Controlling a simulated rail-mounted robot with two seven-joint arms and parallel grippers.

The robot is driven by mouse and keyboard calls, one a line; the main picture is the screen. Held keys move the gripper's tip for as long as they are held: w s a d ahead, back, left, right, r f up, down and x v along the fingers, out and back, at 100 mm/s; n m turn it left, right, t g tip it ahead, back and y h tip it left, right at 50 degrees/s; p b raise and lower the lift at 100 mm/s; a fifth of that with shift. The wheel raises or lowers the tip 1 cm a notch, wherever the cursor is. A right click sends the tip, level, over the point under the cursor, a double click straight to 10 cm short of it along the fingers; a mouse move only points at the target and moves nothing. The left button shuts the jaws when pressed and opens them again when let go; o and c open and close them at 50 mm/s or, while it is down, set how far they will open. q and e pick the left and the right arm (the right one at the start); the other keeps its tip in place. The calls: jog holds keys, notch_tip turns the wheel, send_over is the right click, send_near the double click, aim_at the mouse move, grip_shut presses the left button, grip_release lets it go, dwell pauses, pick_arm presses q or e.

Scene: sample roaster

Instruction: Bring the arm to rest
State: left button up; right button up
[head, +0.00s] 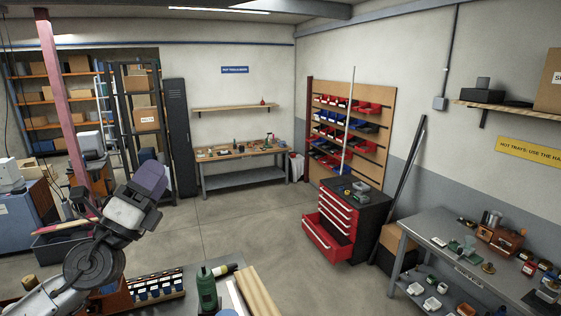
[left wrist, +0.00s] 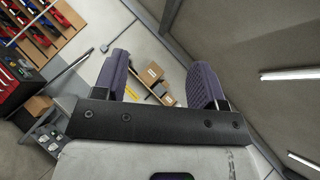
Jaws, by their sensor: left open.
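My left arm comes in from the lower left of the head view, bent upward. Its gripper (head: 152,178) is raised in the air above the near bench, with dark purple-grey finger pads. In the left wrist view both fingers of my left gripper (left wrist: 160,80) stand wide apart with nothing between them. That view is tilted and looks past the fingers at the far wall and ceiling. My right gripper is in neither view.
A near bench (head: 178,272) at the bottom holds a green bottle (head: 207,290) and a row of small jars. A red drawer cabinet (head: 335,228) has its lower drawer pulled out. A grey side table (head: 425,230) stands right. The middle floor (head: 250,225) is clear.

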pick_arm(q)
jog(key=s+a+r+n+t+y, duration=0.2)
jog(key=s+r+n+t+y, duration=0.15)
jog(key=n+y, duration=0.85)
jog(key=s+d+f+n+g, duration=0.1)
jog(key=s+f+n+g, duration=0.6)
jog(key=f, duration=0.9)
jog(key=s+d+f+n+g, duration=0.1)
jog(key=s+f+n+g, duration=0.35)
jog(key=s+f, duration=0.8)
jog(key=s+f+n+g, duration=0.4)
jog(key=f+n+g, duration=0.15)
jog(key=f, duration=1.35)
jog(key=s+d+f+g, duration=0.1)
jog(key=s+f+g, duration=0.4)
jog(key=s+f, duration=0.6)
jog(key=s, duration=0.4)
jog(key=shift+s+d+f, duration=0.2)
jog(key=shift+s+f, duration=0.15)
jog(key=shift+s, duration=0.05)
